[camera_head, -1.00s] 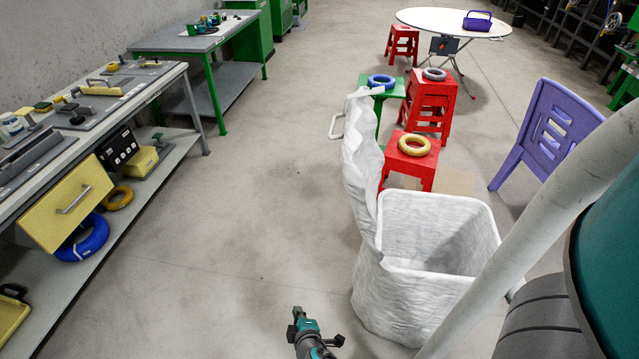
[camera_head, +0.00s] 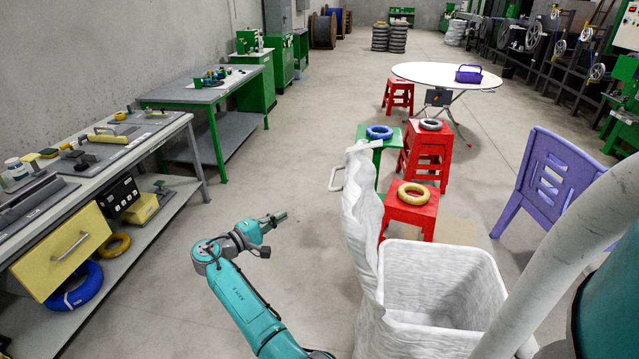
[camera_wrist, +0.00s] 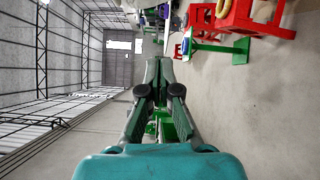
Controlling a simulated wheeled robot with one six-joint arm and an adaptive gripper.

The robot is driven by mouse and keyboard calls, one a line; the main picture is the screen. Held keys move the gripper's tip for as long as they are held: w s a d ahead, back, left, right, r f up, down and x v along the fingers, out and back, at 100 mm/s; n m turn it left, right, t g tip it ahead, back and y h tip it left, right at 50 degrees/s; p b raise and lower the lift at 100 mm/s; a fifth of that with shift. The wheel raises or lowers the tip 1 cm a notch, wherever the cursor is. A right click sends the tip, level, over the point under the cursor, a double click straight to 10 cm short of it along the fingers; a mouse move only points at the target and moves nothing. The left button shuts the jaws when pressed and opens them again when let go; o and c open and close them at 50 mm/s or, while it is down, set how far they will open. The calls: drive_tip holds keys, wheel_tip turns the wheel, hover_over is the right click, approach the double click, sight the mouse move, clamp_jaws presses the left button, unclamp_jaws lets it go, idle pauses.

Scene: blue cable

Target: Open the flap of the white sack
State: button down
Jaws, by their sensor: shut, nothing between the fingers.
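The white sack (camera_head: 430,275) stands open-topped on the floor at the lower right in the head view. Its flap (camera_head: 362,215) stands upright along the left side, with a white handle (camera_head: 337,179) sticking out to the left near its top. The opening is uncovered and looks empty where I can see inside. My gripper (camera_head: 279,217) is left of the flap, raised over the floor and apart from it. In the wrist view my gripper (camera_wrist: 160,62) has its fingers together with nothing between them. The sack does not show in the wrist view.
A workbench (camera_head: 165,125) with a yellow drawer (camera_head: 62,250) runs along the left. Red stools (camera_head: 410,215) and a green stool (camera_head: 382,145) stand behind the sack. A purple chair (camera_head: 545,180) is at the right. The floor between bench and sack is clear.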

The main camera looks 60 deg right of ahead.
sight(349, 174)
wheel_tip(349, 174, up, 6)
drive_tip(key=d+r+m+g, duration=0.1)
drive_tip(key=m+g, duration=0.1)
drive_tip(key=g, duration=0.1)
drive_tip(key=s+x, duration=0.2)
drive_tip(key=x, duration=1)
drive_tip(key=shift+a+r, duration=0.1)
drive_tip(key=shift+m+t+y, duration=0.5)
drive_tip(key=shift+m+y, duration=0.2)
drive_tip(key=shift+m, duration=0.2)
drive_tip(key=s+d+r, duration=0.1)
drive_tip(key=s, duration=0.1)
drive_tip(key=s+d+r, duration=0.1)
drive_tip(key=s, duration=0.2)
drive_tip(key=s+d+r, duration=0.1)
drive_tip(key=s, duration=0.2)
drive_tip(key=shift+d+r, duration=0.1)
drive_tip(key=shift+r, duration=0.25)
drive_tip(key=shift+w, duration=0.15)
